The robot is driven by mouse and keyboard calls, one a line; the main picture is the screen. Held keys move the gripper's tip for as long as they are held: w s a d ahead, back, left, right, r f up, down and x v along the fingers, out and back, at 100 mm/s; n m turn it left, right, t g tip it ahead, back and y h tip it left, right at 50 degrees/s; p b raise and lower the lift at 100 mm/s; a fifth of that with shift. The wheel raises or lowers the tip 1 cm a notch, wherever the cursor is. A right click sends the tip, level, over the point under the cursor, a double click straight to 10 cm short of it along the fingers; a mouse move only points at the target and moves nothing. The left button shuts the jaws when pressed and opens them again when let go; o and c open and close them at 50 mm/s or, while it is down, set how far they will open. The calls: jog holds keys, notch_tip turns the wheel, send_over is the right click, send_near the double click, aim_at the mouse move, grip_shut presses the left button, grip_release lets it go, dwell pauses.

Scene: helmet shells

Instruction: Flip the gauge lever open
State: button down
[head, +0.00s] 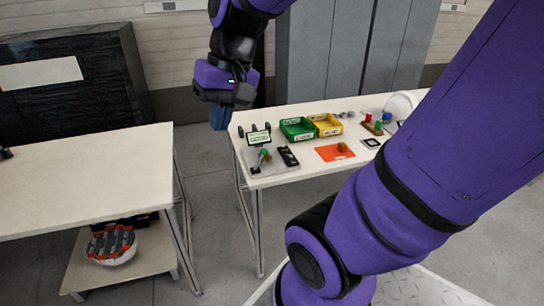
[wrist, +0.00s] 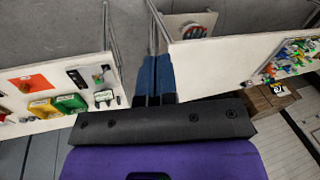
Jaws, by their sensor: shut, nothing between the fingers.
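A small lever with a green knob (head: 265,153) stands on a grey plate at the near left of the right-hand table; it is taken to be the gauge lever. It is small, and I cannot tell its exact position. The green knob also shows in the wrist view (wrist: 97,78), left of my gripper. My gripper (head: 219,118) has blue fingers and hangs in the air beyond the table's left edge, apart from the lever. In the wrist view the blue fingers (wrist: 155,78) are together with nothing between them.
The right-hand table (head: 300,176) also holds a sign (head: 258,137), a black device (head: 288,156), green (head: 297,129) and yellow (head: 326,125) bins and an orange mat (head: 330,155).

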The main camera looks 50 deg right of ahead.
jog(key=w+d+f+m+t+y, duration=0.3)
jog(key=w+d+f+m+y, duration=0.2)
jog(key=w+d+f+m, duration=0.3)
jog(key=w+d+f+m+t+y, duration=0.3)
jog(key=w+d+f+m+y, duration=0.25)
jog(key=d+f+m, duration=0.45)
jog(key=s+d+f+m+t+h, duration=0.4)
jog(key=d+f+m+t+h, duration=0.1)
jog(key=d+f, duration=0.5)
jog(key=s+d+f+m+t+h, duration=0.3)
jog(key=d+f+m+t+h, duration=0.3)
jog(key=d+f+m, duration=0.4)
jog(key=shift+s+d+f+h, duration=0.2)
jog(key=shift+s+d+h, duration=0.1)
jog(key=shift+s+h, duration=0.15)
jog(key=shift+w, duration=0.15)
jog(key=w+r, duration=0.1)
jog(key=w, duration=1.2)
jog(key=shift+w+a+r, duration=0.15)
jog(key=shift+w+a, duration=0.25)
jog(key=shift+r, duration=0.1)
